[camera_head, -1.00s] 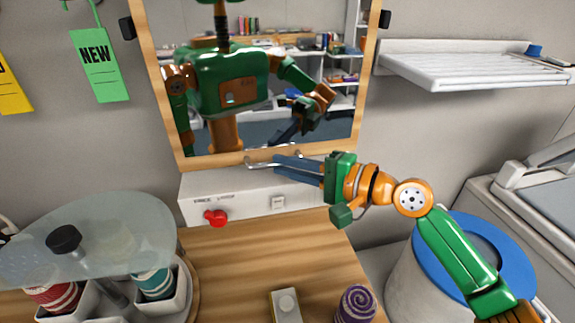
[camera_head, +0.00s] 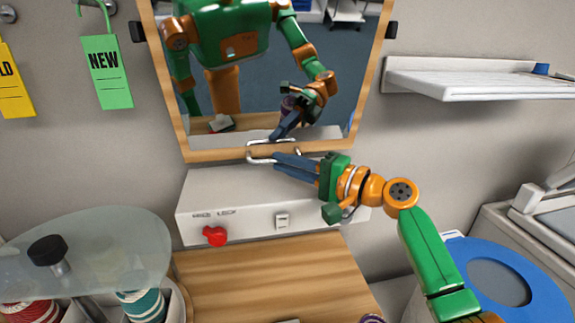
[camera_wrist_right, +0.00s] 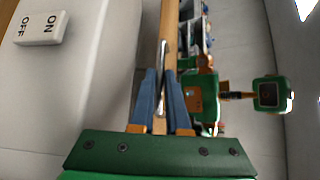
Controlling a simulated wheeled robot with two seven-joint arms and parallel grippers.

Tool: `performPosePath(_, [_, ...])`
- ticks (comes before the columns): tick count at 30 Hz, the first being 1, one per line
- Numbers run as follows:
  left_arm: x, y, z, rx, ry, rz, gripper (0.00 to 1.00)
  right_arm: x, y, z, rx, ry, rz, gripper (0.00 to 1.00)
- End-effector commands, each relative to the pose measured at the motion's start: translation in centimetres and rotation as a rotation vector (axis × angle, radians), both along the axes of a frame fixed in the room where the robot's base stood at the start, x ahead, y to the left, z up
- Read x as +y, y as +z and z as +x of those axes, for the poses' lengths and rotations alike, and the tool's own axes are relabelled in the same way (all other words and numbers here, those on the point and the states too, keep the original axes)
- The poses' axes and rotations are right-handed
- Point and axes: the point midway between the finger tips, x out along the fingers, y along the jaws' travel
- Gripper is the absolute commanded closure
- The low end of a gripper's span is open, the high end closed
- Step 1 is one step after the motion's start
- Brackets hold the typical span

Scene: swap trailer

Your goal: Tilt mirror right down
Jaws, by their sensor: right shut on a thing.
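The mirror (camera_head: 162,70) has a wooden frame and hangs on the wall between two dark side mounts. Its glass reflects my green and orange body, some floor and part of the table top. A metal handle (camera_head: 258,159) sits on its lower edge. My right gripper (camera_head: 274,159) has its blue fingers shut on this handle, coming from the right. In the right wrist view the fingers (camera_wrist_right: 161,76) close around the handle beside the mirror's wooden edge (camera_wrist_right: 165,25). The fingers hide part of the handle. My left gripper is not in view.
A white box with a red knob (camera_head: 215,236) and a switch (camera_head: 282,220) stands just below the mirror. A glass-topped stand (camera_head: 90,250) is at lower left. A white rack (camera_head: 470,80) and a blue-rimmed bin (camera_head: 540,290) are on the right. Tags hang at left.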

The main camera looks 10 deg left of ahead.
Motion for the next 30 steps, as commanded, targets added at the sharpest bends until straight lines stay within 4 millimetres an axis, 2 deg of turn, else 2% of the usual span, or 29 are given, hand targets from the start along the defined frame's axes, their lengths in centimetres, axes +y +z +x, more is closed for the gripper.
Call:
performPosePath(1, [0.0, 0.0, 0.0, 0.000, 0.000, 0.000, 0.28, 0.0, 0.2, 0.0, -0.002, -0.002, 0.004, 0.78])
performPosePath(3, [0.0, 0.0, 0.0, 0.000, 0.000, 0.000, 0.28, 0.0, 0.1, 0.0, -0.002, -0.002, 0.002, 0.60])
performPosePath(4, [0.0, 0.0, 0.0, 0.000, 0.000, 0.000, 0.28, 0.0, 0.1, 0.0, -0.001, -0.002, 0.003, 0.56])
performPosePath(14, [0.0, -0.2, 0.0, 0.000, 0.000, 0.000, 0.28, -0.4, 0.0, 0.0, -0.002, -0.002, 0.002, 0.56])
performPosePath(19, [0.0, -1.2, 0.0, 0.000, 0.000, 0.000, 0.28, -2.3, -0.3, -0.8, -0.005, -0.003, 0.001, 0.56])
performPosePath(25, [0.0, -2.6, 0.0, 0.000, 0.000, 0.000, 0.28, -5.6, -0.3, -2.1, -0.003, -0.003, 0.001, 0.56])
performPosePath(30, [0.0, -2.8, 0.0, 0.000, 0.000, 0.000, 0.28, -6.5, 0.0, -2.5, 0.001, -0.002, 0.001, 0.56])
